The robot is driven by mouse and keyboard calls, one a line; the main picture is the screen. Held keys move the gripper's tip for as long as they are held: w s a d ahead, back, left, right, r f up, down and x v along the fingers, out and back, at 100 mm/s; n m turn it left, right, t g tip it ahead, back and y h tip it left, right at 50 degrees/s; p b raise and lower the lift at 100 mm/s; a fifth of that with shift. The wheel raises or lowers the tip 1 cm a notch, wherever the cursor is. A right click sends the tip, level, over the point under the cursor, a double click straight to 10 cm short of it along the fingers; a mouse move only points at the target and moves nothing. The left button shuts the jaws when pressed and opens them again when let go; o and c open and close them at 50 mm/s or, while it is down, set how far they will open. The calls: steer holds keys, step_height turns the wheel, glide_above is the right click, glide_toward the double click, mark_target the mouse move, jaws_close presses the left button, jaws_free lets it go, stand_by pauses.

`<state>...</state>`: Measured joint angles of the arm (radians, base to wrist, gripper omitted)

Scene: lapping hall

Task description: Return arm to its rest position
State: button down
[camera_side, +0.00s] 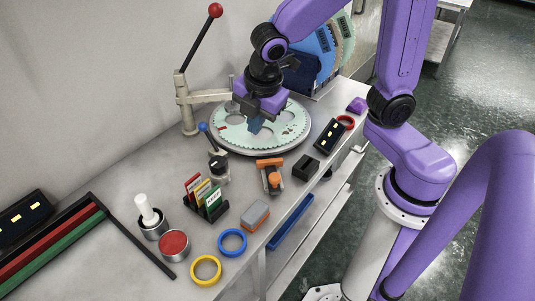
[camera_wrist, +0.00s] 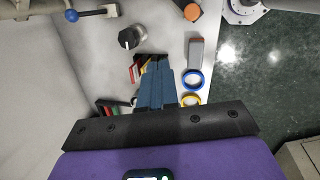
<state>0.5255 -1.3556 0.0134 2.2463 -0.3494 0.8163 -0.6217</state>
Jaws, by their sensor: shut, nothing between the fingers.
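My purple-and-black gripper (camera_side: 256,125) hangs above the round pale-green lapping plate in the side view. Its blue fingers are together, with nothing between them. In the wrist view the shut fingers (camera_wrist: 158,62) point up the picture and cover part of the card rack behind them. The lapping plate (camera_side: 285,133) has large round openings and sits on the bench at the back. Whether the fingertips touch the plate cannot be told.
A post with a red-knobbed lever (camera_side: 196,50) stands left of the plate. In front are a card rack (camera_side: 212,211), an orange clamp (camera_side: 270,175), a grey block (camera_side: 255,216), blue (camera_side: 232,253) and yellow rings (camera_side: 193,271) and a red-topped tin (camera_side: 174,245). Coloured discs (camera_side: 330,45) stand behind.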

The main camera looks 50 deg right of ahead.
steer(key=s+d+m+g, duration=0.1)
steer(key=s+d+m, duration=0.1)
steer(key=s, duration=0.6)
steer(key=s+d+m+g+y, duration=0.1)
steer(key=s+m, duration=0.3)
steer(key=s, duration=0.5)
steer(key=shift+s+d+m+g+y, duration=0.2)
steer(key=shift+d+m+g+y, duration=0.1)
steer(key=shift+d, duration=0.6)
